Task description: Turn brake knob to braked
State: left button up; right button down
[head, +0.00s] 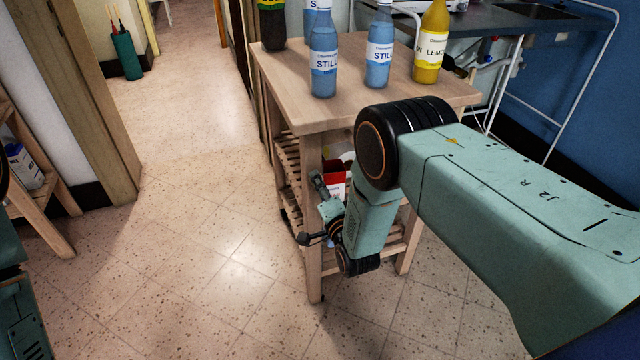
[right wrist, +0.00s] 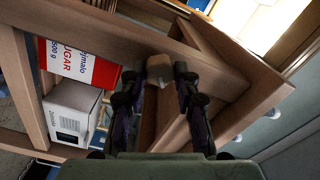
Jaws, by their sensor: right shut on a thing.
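My right gripper (head: 309,211) is low beside the front left leg of a wooden kitchen cart (head: 290,92). In the right wrist view its two dark fingers (right wrist: 158,76) are on either side of a small rounded wooden piece (right wrist: 158,66), and it is shut on it. This piece looks like the brake knob and sits against the cart's wooden frame (right wrist: 110,35). The knob cannot be made out in the head view, and its braked or unbraked setting cannot be read. My left gripper is not in view.
Several bottles stand on the cart top, including a blue one (head: 324,60) and a yellow one (head: 430,42). A red and white sugar packet (right wrist: 78,48) and a white box (right wrist: 72,112) are on the cart's shelves. The tiled floor (head: 200,225) left of the cart is clear.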

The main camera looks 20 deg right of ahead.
jog(key=m, duration=0.6)
jog(key=shift+f+m+p, duration=0.1)
jog(key=shift+m+p, duration=0.2)
jog(key=shift+m, duration=0.1)
dwell(0.4)
jog(key=c, duration=1)
grip_release()
jog(key=s, duration=1.2)
jog(key=shift+d, duration=0.2)
